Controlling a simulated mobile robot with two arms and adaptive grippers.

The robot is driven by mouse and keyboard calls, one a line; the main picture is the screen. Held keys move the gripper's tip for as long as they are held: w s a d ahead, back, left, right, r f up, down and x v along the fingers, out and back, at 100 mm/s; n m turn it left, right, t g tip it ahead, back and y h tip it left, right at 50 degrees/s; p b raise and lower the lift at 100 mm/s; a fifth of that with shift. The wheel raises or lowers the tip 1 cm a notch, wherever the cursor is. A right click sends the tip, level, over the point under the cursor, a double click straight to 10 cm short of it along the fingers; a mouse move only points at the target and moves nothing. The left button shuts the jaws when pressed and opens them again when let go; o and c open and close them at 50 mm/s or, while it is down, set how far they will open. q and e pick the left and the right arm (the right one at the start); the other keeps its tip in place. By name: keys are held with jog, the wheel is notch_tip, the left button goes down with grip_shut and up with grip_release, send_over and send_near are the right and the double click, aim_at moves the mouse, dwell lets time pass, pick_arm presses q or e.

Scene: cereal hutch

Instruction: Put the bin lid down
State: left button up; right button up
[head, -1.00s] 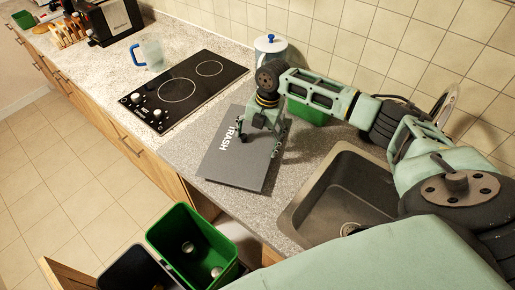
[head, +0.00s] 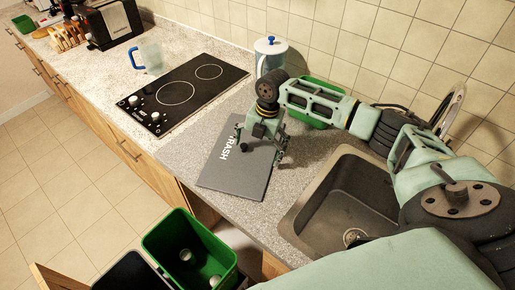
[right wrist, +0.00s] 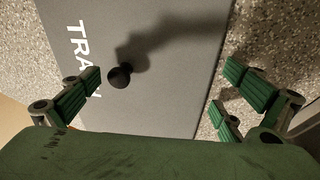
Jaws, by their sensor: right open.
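The bin lid (head: 225,172) is a flat grey panel with white TRASH lettering and lies on the worktop between the cooktop and the sink. It also shows in the right wrist view (right wrist: 175,40). Its small black knob (right wrist: 119,77) stands up from its face, nearer the left finger. My right gripper (head: 260,148) is over the lid, with its fingers spread to either side of the knob and apart from it. My left gripper is not in view.
An open green bin (head: 190,250) stands in a pulled-out drawer below, beside a dark one (head: 130,272). The sink (head: 345,195) is right of the lid, the cooktop (head: 180,92) left. A blue-lidded jar (head: 271,55) and a green container (head: 318,115) stand behind the arm.

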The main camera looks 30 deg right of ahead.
notch_tip(320, 180, up, 12)
jog(key=d+b, duration=0.2)
jog(key=b, duration=0.1)
jog(key=shift+s, duration=0.3)
jog(key=shift+s, duration=0.1)
dwell(0.4)
